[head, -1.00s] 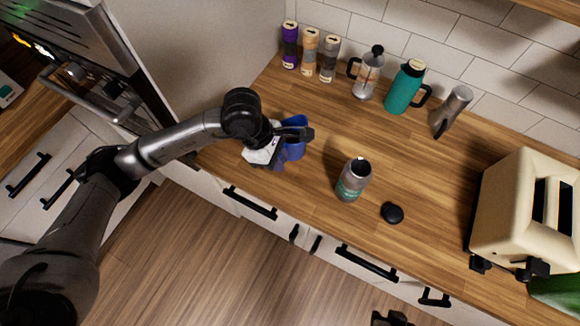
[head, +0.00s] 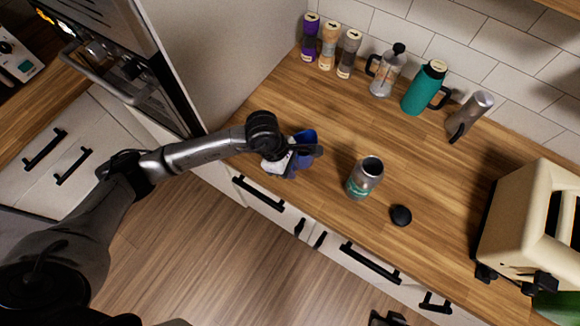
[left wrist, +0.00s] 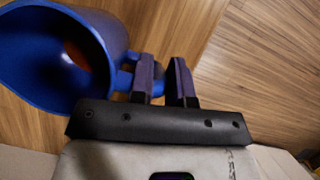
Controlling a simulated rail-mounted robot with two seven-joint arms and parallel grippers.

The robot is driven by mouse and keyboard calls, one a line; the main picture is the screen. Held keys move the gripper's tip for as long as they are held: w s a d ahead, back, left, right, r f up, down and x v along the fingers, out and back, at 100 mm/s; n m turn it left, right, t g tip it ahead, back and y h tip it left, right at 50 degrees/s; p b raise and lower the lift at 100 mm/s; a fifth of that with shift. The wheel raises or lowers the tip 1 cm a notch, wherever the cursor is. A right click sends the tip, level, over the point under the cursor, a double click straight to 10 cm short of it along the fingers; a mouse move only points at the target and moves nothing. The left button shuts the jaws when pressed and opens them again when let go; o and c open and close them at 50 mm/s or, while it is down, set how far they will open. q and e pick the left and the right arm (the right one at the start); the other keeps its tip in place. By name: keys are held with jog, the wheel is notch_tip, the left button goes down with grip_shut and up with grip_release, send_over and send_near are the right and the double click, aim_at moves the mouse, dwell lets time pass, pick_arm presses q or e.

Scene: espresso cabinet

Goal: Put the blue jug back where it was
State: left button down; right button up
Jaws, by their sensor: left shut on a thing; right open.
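The blue jug (head: 304,139) is at the left part of the wooden counter, mostly hidden behind my left gripper in the head view. In the left wrist view the jug (left wrist: 115,40) shows its open mouth, with something reddish-brown inside. My left gripper (head: 312,152) is shut on the jug's handle; its fingers (left wrist: 165,80) pinch the handle beside the jug's body. I cannot tell whether the jug touches the counter. My right gripper (head: 390,318) shows only as a dark part at the bottom edge of the head view.
Along the back wall are several jars (head: 328,46), a French press (head: 386,72), a teal jug (head: 423,90) and a grey bottle (head: 470,115). A cream toaster (head: 525,225) is at right.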

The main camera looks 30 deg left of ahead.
pick_arm(q)
jog(key=shift+f, duration=0.15)
jog(key=shift+f, duration=0.1)
jog(key=c, duration=1.1)
grip_release()
jog(key=shift+r, duration=0.3)
jog(key=v, duration=1.1)
jog(key=shift+a+r, duration=0.15)
jog(key=shift+r, duration=0.25)
